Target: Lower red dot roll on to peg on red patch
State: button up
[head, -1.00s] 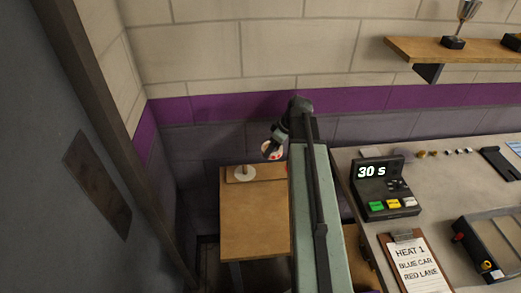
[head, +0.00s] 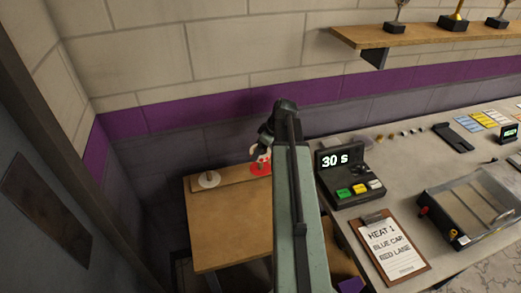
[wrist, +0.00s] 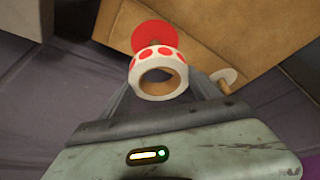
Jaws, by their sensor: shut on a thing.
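The white roll with red dots (wrist: 146,86) is held in my gripper (wrist: 158,92), with its hole facing the wrist camera. In the head view my gripper (head: 262,150) is at the back of the small wooden table, and part of the roll (head: 259,155) shows beneath it. The red patch (head: 260,170) lies just below the roll. In the wrist view the red patch (wrist: 160,33) shows just beyond the roll's edge. The peg on it is mostly hidden by the roll. The roll looks apart from the patch, but the exact gap is unclear.
A white disc (head: 208,181) with an upright peg stands left of the red patch on the table (head: 225,230). The wall is close behind. At right a counter holds a timer (head: 345,175), a clipboard (head: 392,250) and a clear-topped box (head: 475,205).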

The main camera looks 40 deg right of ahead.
aim_at(261, 168)
jog(key=shift+f, duration=0.45)
dwell(0.3)
jog(key=shift+f+b, duration=2)
jog(key=shift+b, duration=0.15)
jog(key=shift+f, duration=0.1)
jog(key=shift+f+b, duration=0.75)
jog(key=shift+b, duration=0.1)
jog(key=shift+f+b, duration=0.5)
